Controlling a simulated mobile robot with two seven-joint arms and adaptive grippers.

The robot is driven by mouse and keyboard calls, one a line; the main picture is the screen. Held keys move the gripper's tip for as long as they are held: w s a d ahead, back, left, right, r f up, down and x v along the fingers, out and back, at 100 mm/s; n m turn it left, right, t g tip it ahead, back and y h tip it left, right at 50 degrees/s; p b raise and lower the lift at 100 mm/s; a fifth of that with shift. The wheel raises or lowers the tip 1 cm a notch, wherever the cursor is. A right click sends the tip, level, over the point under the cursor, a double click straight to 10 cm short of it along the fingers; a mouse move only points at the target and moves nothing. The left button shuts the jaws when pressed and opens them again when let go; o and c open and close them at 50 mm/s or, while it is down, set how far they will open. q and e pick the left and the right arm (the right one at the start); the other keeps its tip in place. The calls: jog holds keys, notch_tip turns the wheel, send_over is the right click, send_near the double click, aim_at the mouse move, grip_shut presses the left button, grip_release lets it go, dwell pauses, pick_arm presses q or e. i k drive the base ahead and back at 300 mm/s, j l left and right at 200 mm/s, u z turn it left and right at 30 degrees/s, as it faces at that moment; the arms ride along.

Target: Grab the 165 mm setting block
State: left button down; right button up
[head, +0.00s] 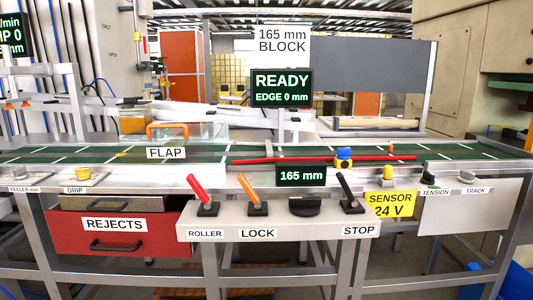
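A white sign reading "165 mm BLOCK" (282,40) stands at the back, above a dark display reading "READY, EDGE 0 mm" (282,88). I cannot pick out the setting block itself with certainty. A small blue and yellow piece (343,157) sits at a red bar (290,158) running along the green conveyor (210,155). A dark display reading "165 mm" (301,175) is at the conveyor's front edge. Neither of my grippers is in view.
A grey control panel (278,222) below the conveyor carries a red lever (197,188), an orange lever (249,188), a black knob (304,206) and a black lever (348,190). A red rejects drawer (115,240) is left. A clear flap cover has an orange handle (167,127).

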aim_at(269, 151)
jog(key=i+l+u, duration=0.1)
jog(key=i+l, duration=0.35)
jog(key=i+l+u, duration=0.1)
jog(key=i+l, duration=0.3)
jog(key=l, duration=0.15)
